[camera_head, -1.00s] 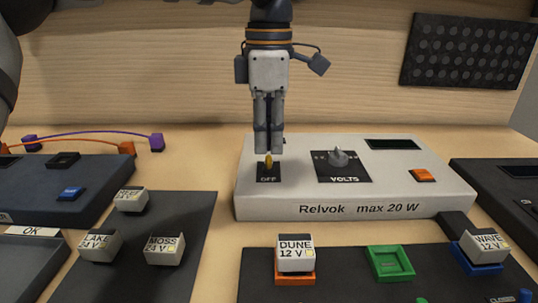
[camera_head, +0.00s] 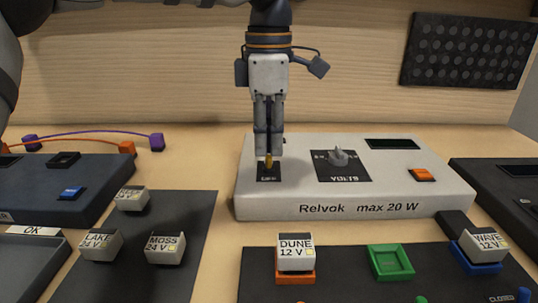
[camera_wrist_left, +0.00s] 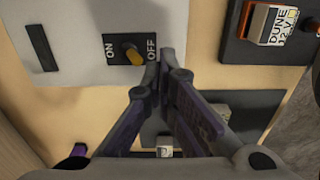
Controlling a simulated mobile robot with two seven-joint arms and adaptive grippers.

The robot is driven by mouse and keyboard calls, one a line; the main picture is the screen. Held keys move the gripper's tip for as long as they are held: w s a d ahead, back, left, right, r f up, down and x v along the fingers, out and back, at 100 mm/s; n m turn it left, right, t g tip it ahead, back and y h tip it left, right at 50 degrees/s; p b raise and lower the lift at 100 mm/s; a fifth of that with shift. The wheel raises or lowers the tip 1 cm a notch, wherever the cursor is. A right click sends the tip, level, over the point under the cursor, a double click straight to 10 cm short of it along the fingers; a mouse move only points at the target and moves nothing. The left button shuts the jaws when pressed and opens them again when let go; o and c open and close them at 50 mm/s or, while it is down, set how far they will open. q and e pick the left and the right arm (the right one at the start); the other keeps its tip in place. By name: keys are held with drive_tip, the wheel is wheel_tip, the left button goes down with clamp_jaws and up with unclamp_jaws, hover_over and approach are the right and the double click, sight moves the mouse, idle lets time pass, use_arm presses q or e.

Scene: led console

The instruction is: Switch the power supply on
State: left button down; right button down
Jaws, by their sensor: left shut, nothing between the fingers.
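The Relvok power supply (camera_head: 300,196) is a pale grey box with a black switch plate (camera_head: 270,178) at its left end. My left gripper (camera_head: 268,152) is shut and empty, pointing down right at the lever. Its fingertips (camera_wrist_left: 160,70) are close beside the lever on the OFF side; contact cannot be told. The supply's display (camera_head: 392,144) is dark. My right gripper is not in view.
The VOLTS knob (camera_head: 339,158) and an orange button (camera_head: 422,175) are right of the switch. Labelled blocks DUNE (camera_head: 295,250), MOSS (camera_head: 165,248) and WAVE (camera_head: 486,243) stand in front. An empty green socket (camera_head: 390,262) lies between DUNE and WAVE.

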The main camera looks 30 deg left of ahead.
sight(269, 157)
use_arm(q)
drive_tip(key=shift+f, duration=0.15)
idle(0.4)
drive_tip(key=shift+f, duration=1.25)
drive_tip(key=shift+f, duration=0.15)
drive_tip(key=shift+w+a+b, duration=0.2)
drive_tip(key=shift+w+a, duration=0.05)
drive_tip(key=shift+w, duration=0.3)
drive_tip(key=shift+w+a+b, duration=0.15)
drive_tip(key=shift+w+a, duration=0.1)
drive_tip(key=shift+w, duration=0.3)
wheel_tip(269, 157, up, 7)
drive_tip(key=shift+s+d+p, duration=0.15)
drive_tip(key=shift+s+p, duration=0.2)
drive_tip(key=shift+s, duration=0.05)
